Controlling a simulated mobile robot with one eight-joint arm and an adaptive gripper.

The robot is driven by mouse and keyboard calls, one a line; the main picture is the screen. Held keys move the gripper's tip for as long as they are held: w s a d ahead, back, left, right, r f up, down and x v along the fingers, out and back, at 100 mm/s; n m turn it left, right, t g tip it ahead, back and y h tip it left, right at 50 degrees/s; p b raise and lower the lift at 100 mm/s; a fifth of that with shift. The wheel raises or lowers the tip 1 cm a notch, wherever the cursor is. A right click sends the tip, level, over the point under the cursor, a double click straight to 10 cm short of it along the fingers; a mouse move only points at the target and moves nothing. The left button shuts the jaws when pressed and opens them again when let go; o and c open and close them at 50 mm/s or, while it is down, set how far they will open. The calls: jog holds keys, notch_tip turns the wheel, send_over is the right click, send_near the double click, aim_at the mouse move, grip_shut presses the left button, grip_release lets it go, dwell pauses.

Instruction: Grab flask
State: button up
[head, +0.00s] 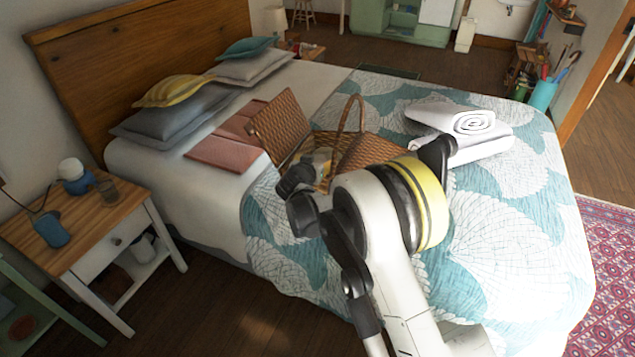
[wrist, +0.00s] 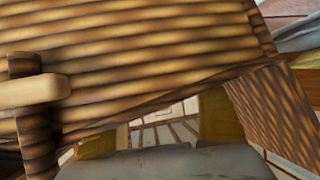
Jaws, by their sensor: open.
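An open wicker picnic basket (head: 365,150) stands on the bed, its lid (head: 280,125) raised and its handle upright. My gripper (head: 300,175) is open at the basket's near left side, partly hiding it. Yellow and grey shapes show beside the gripper, too small to identify. In the wrist view, wicker (wrist: 140,60) fills the upper part, close to the camera. A smooth grey shape (wrist: 170,163) lies along the bottom edge; I cannot tell what it is. I cannot make out a flask for certain; the basket's inside is mostly hidden.
Rolled and folded white towels (head: 465,125) lie on the bed right of the basket. A reddish folded cloth (head: 225,150) lies left of it. A wooden nightstand (head: 85,230) at left bears a blue object with a white top (head: 73,176), a glass and another blue object (head: 50,230).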

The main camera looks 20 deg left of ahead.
jog(key=shift+w+f, duration=0.35)
jog(key=shift+w, duration=0.3)
jog(key=shift+r, duration=0.1)
jog(key=c, duration=1.6)
jog(key=shift+o, duration=0.2)
